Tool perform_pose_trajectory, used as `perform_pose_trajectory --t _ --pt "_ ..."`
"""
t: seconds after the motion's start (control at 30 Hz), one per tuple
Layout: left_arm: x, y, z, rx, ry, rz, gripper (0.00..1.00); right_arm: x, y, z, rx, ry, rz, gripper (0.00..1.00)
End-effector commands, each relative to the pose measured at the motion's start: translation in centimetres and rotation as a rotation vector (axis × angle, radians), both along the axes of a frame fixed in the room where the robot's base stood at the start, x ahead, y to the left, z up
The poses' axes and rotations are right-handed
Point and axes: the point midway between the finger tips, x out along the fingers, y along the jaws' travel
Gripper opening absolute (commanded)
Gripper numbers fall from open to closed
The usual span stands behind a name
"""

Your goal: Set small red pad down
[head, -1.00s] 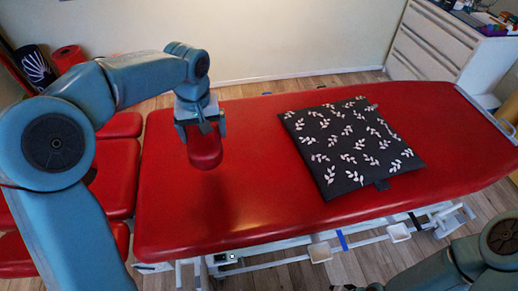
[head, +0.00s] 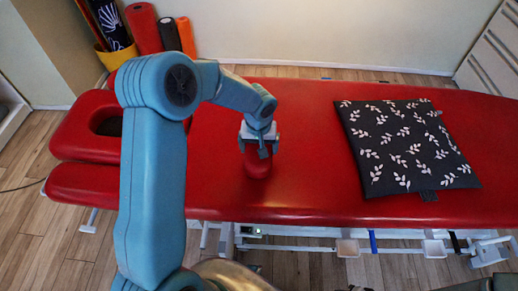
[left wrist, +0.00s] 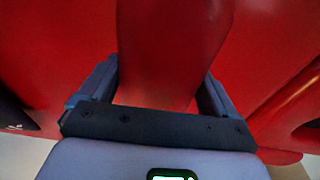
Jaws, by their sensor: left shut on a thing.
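The small red pad (head: 257,165) is in my left gripper (head: 259,143), over the left part of the red treatment table (head: 310,190). In the left wrist view the pad (left wrist: 170,45) stands between the two fingers of the gripper (left wrist: 160,95), with red table surface behind it. Red on red makes it hard to tell whether the pad touches the table. My right gripper cannot be made out.
A black cushion with white leaf sprigs (head: 405,148) lies on the table to the right. The headrest with an opening (head: 85,140) is at the left end. Rolls (head: 144,30) stand by the wall. Red surface between pad and cushion is clear.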

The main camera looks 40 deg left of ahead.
Motion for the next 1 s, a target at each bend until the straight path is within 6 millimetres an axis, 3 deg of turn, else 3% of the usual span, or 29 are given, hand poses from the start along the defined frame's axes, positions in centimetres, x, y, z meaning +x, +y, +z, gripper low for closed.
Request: perform_pose_trajectory --t 0.1,0.47,0.5,0.87,1.0 --pt "0.0 0.0 -1.7 -0.001 0.002 -0.001 0.56 0.0 0.0 -0.1 0.000 0.000 0.000 0.39" --pt "0.0 0.0 -2.2 0.000 -0.001 0.000 0.56 0.0 0.0 -0.6 0.000 0.000 0.000 0.39" --pt "0.0 0.0 -2.1 -0.001 -0.001 0.000 0.98 0.0 0.0 -0.5 0.000 0.000 0.000 0.39" --pt "0.0 0.0 -1.1 0.001 -0.003 0.000 1.00 0.0 0.0 0.1 0.000 -0.001 0.000 0.39" --pt "-0.2 -0.2 1.8 0.000 -0.007 0.001 1.00 0.0 0.0 0.1 0.000 0.000 0.000 0.39"
